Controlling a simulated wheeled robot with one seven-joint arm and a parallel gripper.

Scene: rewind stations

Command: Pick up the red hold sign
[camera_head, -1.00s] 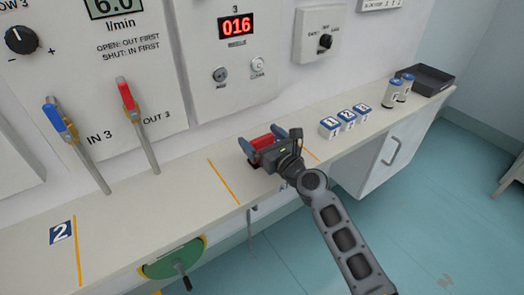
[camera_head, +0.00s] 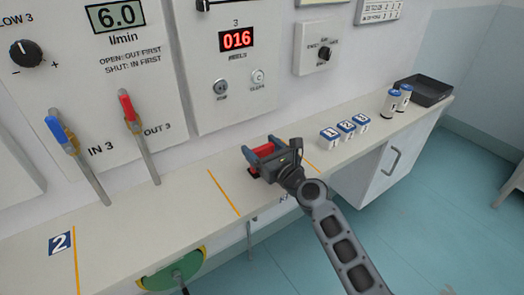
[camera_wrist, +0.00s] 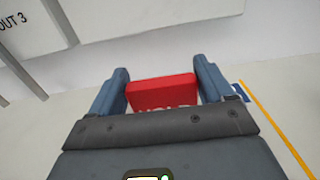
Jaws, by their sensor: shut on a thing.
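The red hold sign (camera_head: 263,150) is between the fingers of my gripper (camera_head: 264,151), over the counter between two orange lines. In the wrist view the sign (camera_wrist: 162,92) is a red block with pale lettering, partly hidden by the gripper body. My gripper (camera_wrist: 163,90) is shut on it, with a blue-grey finger at each side. A dark red part shows below the sign at the counter in the head view. I cannot tell whether the sign still touches the counter.
Blue-and-white numbered blocks (camera_head: 346,130) stand right of the gripper. Beyond them are two small bottles (camera_head: 396,100) and a black tray (camera_head: 428,91). Blue (camera_head: 60,132) and red (camera_head: 128,108) valve levers stick out at left. The counter (camera_head: 150,212) left of the gripper is clear.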

